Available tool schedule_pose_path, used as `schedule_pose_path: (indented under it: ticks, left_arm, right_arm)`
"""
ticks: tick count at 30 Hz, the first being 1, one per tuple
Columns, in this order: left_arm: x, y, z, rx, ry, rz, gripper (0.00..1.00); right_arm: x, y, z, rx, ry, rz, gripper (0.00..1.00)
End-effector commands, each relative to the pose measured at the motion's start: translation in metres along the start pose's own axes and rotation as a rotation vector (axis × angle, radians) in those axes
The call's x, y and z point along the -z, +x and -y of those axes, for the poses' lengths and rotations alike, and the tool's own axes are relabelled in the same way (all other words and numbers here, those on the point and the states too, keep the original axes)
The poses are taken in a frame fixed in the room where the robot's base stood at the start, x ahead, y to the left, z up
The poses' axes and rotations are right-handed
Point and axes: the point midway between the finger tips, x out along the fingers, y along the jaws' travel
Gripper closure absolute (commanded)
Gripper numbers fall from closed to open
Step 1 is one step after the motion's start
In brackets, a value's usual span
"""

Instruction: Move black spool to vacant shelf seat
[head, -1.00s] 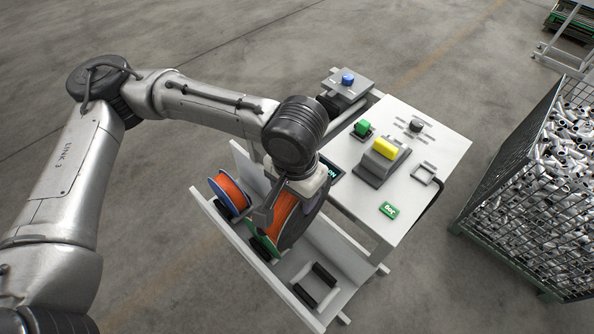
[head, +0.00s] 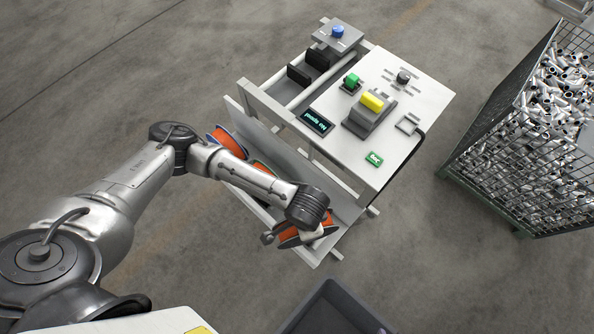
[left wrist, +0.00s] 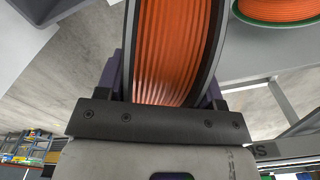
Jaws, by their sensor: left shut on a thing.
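The black spool, wound with orange line between dark flanges, is in my left gripper at the right end of the shelf (head: 268,212). In the head view its orange edge (head: 290,241) shows below my wrist. In the left wrist view the spool (left wrist: 172,45) stands between the fingers of my left gripper (left wrist: 168,92), which is shut on it. In the head view the gripper (head: 298,234) is mostly hidden by the wrist. The seat under the spool is hidden, so I cannot tell whether the spool touches it. My right gripper is not in view.
A blue-rimmed spool (head: 221,139) sits at the shelf's left end, with a green-rimmed spool (left wrist: 278,8) between. A white table (head: 420,100) with a yellow block (head: 373,101) stands behind. A wire crate of metal parts (head: 530,130) is at right; a dark bin (head: 335,312) is in front.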

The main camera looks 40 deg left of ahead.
Motion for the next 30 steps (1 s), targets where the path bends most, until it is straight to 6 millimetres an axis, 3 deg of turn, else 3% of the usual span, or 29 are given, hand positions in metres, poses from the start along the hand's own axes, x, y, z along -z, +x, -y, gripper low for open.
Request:
schedule_pose_path:
  ticks: [9, 18, 30]
  left_arm:
    - [0.026, 0.018, 0.025, -0.001, 0.476, 0.004, 1.00]
    - [0.037, 0.021, 0.040, -0.003, 0.853, 0.004, 1.00]
    - [0.040, 0.023, 0.043, -0.003, 1.051, 0.003, 1.00]
  right_arm:
    - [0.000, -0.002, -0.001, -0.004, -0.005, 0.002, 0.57]
    - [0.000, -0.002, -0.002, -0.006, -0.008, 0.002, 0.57]
    - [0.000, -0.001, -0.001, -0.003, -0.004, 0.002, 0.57]
